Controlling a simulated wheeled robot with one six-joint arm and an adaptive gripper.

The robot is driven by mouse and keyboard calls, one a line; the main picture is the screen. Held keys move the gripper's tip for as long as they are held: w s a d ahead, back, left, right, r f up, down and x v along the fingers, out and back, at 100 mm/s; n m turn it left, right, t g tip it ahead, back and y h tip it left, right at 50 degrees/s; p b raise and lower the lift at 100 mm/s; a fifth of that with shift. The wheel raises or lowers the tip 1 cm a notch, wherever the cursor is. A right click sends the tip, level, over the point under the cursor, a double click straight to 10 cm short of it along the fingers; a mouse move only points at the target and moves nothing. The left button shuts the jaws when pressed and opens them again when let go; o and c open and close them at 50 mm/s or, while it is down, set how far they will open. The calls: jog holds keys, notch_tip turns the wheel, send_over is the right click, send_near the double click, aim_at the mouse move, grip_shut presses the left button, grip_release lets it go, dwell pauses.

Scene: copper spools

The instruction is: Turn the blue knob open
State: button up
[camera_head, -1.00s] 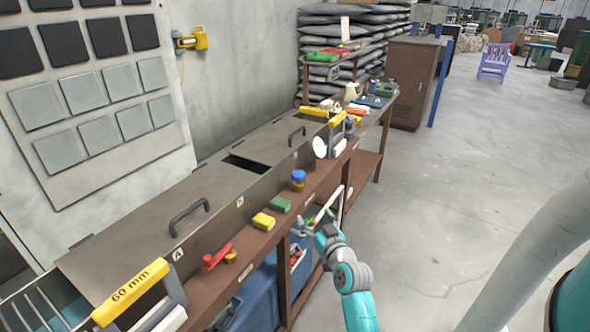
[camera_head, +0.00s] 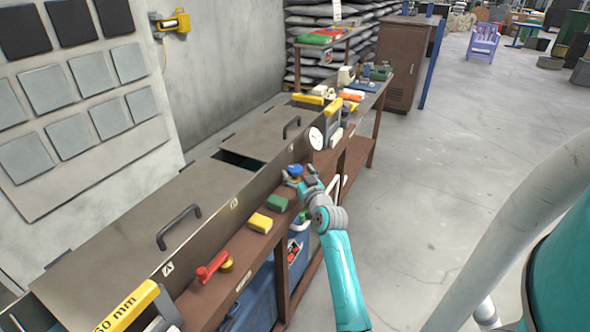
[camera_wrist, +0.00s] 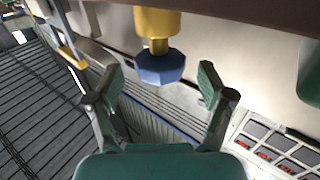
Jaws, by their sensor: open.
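The blue knob (camera_wrist: 161,67) is faceted and sits on a brass-yellow stem (camera_wrist: 157,25) in the wrist view. It also shows in the head view (camera_head: 295,170), at the front of the brown bench by the metal box. My gripper (camera_wrist: 158,84) is open, with one green-padded finger on each side of the knob's lower end. I see no finger touching the knob. In the head view my gripper (camera_head: 302,180) is at the knob and partly covers the area around it.
A green block (camera_head: 277,203), a yellow block (camera_head: 260,223) and a red handle (camera_head: 212,267) lie along the bench front to the left. A white dial (camera_head: 316,138) stands beyond the knob. The floor (camera_head: 440,200) to the right is clear.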

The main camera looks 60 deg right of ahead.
jog(key=shift+x, duration=1.25)
jog(key=c, duration=1.2)
